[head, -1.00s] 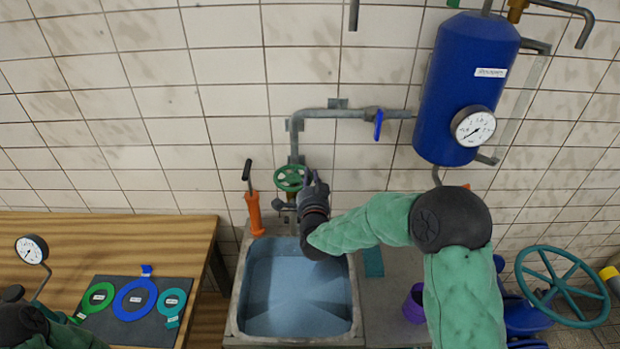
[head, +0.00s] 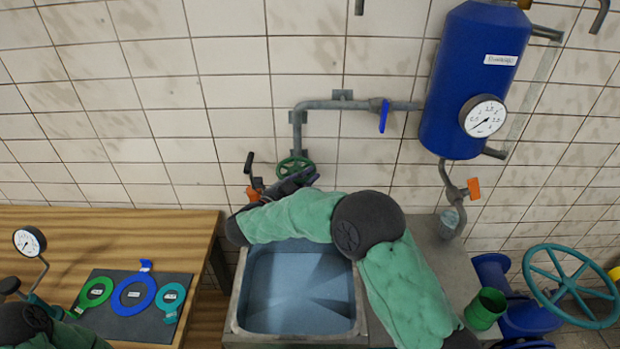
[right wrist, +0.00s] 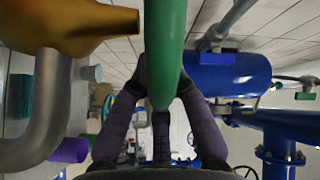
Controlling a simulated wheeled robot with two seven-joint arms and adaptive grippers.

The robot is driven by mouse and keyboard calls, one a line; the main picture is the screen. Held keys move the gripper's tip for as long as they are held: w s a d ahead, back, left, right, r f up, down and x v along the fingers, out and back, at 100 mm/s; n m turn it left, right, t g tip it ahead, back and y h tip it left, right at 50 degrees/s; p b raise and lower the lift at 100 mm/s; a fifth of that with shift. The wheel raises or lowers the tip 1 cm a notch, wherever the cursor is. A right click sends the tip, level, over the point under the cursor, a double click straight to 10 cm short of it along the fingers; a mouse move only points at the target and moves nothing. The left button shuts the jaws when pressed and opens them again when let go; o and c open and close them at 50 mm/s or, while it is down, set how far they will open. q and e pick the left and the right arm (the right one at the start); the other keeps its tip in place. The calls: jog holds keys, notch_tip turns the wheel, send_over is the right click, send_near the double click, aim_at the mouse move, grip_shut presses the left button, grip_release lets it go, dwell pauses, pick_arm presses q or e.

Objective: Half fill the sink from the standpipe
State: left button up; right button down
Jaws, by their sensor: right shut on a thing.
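The standpipe's green handwheel (head: 293,167) stands behind the sink's back edge, below the grey wall pipe (head: 299,130). In the right wrist view a green bar, the wheel's rim (right wrist: 166,45), passes between the fingers (right wrist: 160,80). The sink (head: 238,295) has a blue-grey inside; I cannot tell a water level. The spout is hidden by my arm. My left gripper (head: 12,288) is at the lower left edge by the small gauge; its jaws are unclear.
A bench (head: 120,222) at left bears a dark mat with coloured rings. A blue tank (head: 475,75) with a gauge hangs at right. A green cup (head: 487,308) and a large teal wheel (head: 570,285) are at lower right. My right forearm crosses the sink's back right.

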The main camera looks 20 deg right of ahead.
jog(key=shift+a+f+m+g+h, duration=0.1)
jog(key=shift+a+m+g+h, duration=0.25)
jog(key=shift+m+g, duration=0.5)
jog(key=shift+s+f+g, duration=0.1)
jog(key=shift+g, duration=0.25)
jog(key=c, duration=1.3)
grip_release()
jog(key=v, duration=1.2)
